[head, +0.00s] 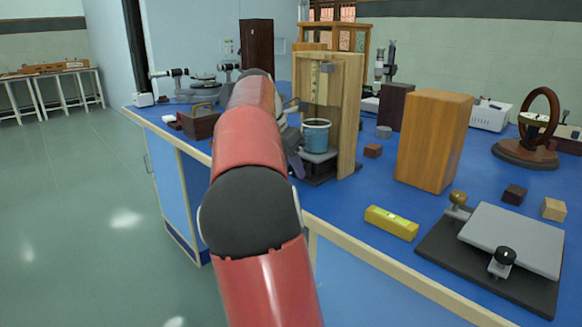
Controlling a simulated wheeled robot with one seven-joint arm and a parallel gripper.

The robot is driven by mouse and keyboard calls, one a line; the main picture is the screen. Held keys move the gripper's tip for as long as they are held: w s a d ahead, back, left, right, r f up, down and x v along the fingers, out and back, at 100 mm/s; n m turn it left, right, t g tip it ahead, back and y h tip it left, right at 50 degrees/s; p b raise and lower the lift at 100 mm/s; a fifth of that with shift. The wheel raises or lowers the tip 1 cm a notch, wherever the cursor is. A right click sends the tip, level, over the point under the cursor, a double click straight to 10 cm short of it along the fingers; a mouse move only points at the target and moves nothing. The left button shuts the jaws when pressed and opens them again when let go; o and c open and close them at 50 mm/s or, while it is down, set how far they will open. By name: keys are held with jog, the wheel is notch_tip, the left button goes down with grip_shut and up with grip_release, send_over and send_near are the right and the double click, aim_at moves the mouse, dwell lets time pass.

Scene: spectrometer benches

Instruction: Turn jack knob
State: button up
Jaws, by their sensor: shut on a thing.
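A small lab jack (318,157) with a grey top plate stands inside a tall wooden frame on the blue bench. A blue beaker (316,134) sits upright on its plate. My red arm reaches forward over the bench edge to the jack's left side. My gripper (295,160) shows only as a dark grey part beside the jack, mostly hidden behind my arm. It is shut at the jack's near left side, where the knob would be. The knob itself and the fingertips on it are hidden.
A wooden block (434,140) stands right of the frame. A yellow spirit level (391,223) and a levelling plate (512,238) with knobs lie near the front edge. A spectrometer (203,88) stands at the far left. Open floor lies left of the bench.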

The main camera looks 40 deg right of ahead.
jog(key=shift+s+f+m+t+b, duration=0.15)
jog(key=shift+s+m+t+b, duration=0.15)
jog(key=shift+t+b, duration=0.8)
jog(key=t+b, duration=0.3)
jog(key=shift+s+f+m+y, duration=0.2)
jog(key=shift+m+y, duration=0.1)
jog(key=t+b, duration=0.2)
jog(key=shift+s+b, duration=0.1)
jog(key=shift+b, duration=0.25)
jog(key=shift+m+t+b, duration=0.3)
jog(key=shift+t+b, duration=0.3)
jog(key=shift+r, duration=0.15)
jog(key=o, duration=1)
